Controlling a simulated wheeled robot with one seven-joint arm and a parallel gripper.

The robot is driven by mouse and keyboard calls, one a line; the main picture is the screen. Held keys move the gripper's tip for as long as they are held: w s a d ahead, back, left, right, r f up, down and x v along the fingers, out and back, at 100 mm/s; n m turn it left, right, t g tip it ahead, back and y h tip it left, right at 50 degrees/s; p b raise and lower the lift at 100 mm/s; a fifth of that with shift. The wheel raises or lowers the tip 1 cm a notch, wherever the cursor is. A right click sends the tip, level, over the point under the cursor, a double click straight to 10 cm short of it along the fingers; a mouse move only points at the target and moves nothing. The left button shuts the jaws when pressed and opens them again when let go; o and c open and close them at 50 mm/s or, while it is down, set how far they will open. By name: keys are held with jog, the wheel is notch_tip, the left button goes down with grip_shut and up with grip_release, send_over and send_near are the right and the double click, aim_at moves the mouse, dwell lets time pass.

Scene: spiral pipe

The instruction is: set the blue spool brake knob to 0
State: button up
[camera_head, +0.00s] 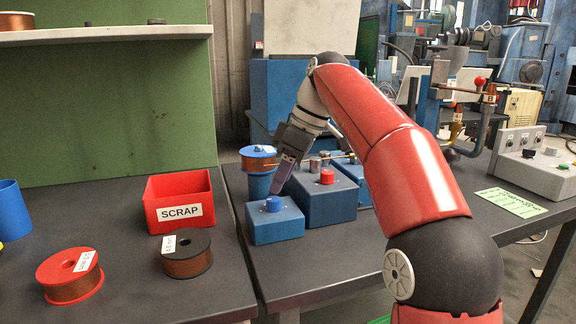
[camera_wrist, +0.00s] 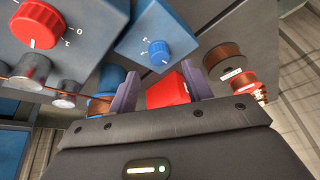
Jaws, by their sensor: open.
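The blue knob (camera_head: 272,203) sits on top of a small blue box (camera_head: 275,230) at the front of the table. In the wrist view the blue knob (camera_wrist: 159,51) is at the top centre, with small white marks beside it on its blue panel (camera_wrist: 138,32). The marks and the knob's setting are too small to read. My gripper (camera_head: 279,182) is open and empty, just behind and above the blue knob in the head view, apart from it. In the wrist view the two fingers of my gripper (camera_wrist: 158,82) point up towards the knob's panel.
A red knob (camera_head: 326,176) sits on a larger blue box (camera_head: 330,205) close to the right. A blue spool (camera_head: 259,153) stands behind on the left. The red scrap bin (camera_head: 180,215), black spool (camera_head: 187,262) and red spool (camera_head: 70,289) stand on the left table.

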jog(key=v, duration=0.3)
jog(key=shift+r, duration=0.1)
jog(key=s+d+f+m+t+h, duration=0.1)
jog(key=s+f+m, duration=0.1)
jog(key=s, duration=0.2)
jog(key=s+d+f+m+t+h, duration=0.1)
jog(key=s+d+f+m, duration=0.1)
jog(key=s+m, duration=0.1)
jog(key=s+d+f+m, duration=0.2)
jog(key=s+m, duration=0.1)
jog(key=s, duration=0.2)
jog(key=shift+s+d+f+t+h, duration=0.1)
jog(key=shift+s+f+t+h, duration=0.1)
jog(key=shift+t+h, duration=0.2)
jog(key=s+d+f+m+t+h, duration=0.1)
jog(key=s+d+f+m, duration=0.2)
jog(key=s+f, duration=0.4)
jog(key=s+d+f+m+t, duration=0.1)
jog(key=s+d+f+m, duration=0.2)
jog(key=s+f, duration=0.4)
notch_tip(320, 180, down, 2)
jog(key=shift+s+d+f+m+h, duration=0.2)
jog(key=shift+d+f+m+h, duration=0.15)
jog(key=shift+d, duration=0.3)
jog(key=shift+r, duration=0.1)
